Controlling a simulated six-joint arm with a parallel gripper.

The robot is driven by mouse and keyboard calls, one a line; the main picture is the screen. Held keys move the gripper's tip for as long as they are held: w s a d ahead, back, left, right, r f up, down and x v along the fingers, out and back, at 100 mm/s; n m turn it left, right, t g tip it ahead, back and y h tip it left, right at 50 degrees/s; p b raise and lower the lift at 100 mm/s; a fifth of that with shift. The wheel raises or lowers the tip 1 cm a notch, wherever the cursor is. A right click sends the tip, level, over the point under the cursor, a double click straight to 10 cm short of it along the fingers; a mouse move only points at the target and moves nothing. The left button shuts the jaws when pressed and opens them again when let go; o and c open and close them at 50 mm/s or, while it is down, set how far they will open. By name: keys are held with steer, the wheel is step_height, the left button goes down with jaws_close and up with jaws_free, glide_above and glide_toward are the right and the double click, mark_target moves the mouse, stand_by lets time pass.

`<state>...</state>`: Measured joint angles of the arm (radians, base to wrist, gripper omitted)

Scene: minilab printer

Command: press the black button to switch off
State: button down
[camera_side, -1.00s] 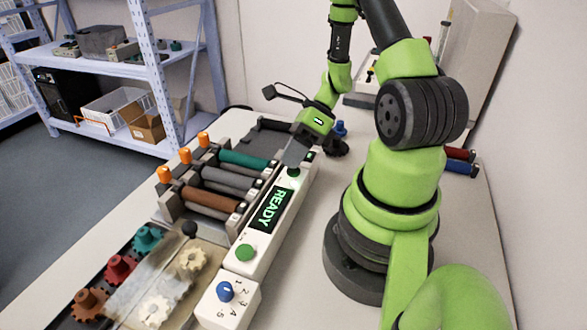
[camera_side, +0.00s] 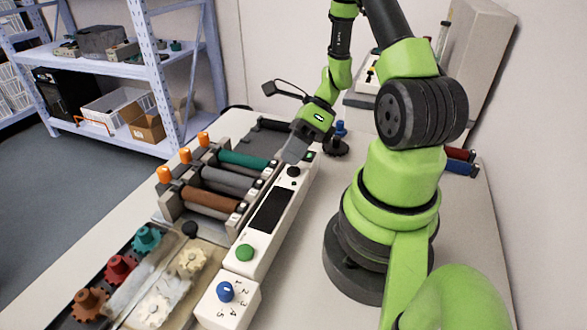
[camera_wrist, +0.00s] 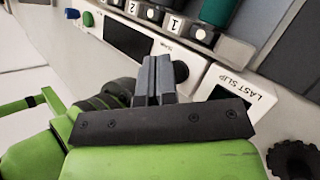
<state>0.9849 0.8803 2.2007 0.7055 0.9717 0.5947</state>
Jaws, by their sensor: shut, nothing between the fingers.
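The black button (camera_side: 293,171) sits at the far end of the white control panel (camera_side: 246,262). Its display (camera_side: 270,210) is dark and shows no text. My gripper (camera_side: 288,160) is shut and empty, with its tips close above the black button. In the wrist view the shut fingers (camera_wrist: 153,62) point at the panel, and the black button (camera_wrist: 180,71) shows just right of them, partly hidden. Whether the tips touch it I cannot tell.
A green button (camera_side: 245,252) is at the panel's near end, beside a blue knob (camera_side: 225,291) on a white box. Coloured rollers (camera_side: 216,199) lie left of the panel, with gears (camera_side: 146,238) nearer. A dark gear (camera_side: 335,147) lies behind the panel.

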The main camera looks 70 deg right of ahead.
mark_target(292, 168)
steer(key=shift+r, duration=0.3)
steer(key=shift+r, duration=2.5)
steer(key=shift+a+r, duration=0.1)
steer(key=shift+r, duration=0.05)
steer(key=s+a+r+n+t+h, duration=0.1)
steer(key=a+r+n, duration=0.5)
steer(key=n, duration=0.8)
steer(key=s+a+r+n+t+h, duration=0.2)
steer(key=a+r+n+h, duration=0.3)
steer(key=r+n, duration=0.6)
steer(key=s+a+n, duration=0.1)
steer(key=n, duration=0.1)
steer(key=shift+s+a+r+n, duration=0.15)
steer(key=shift+s+a+n, duration=0.1)
steer(key=shift+n, duration=0.15)
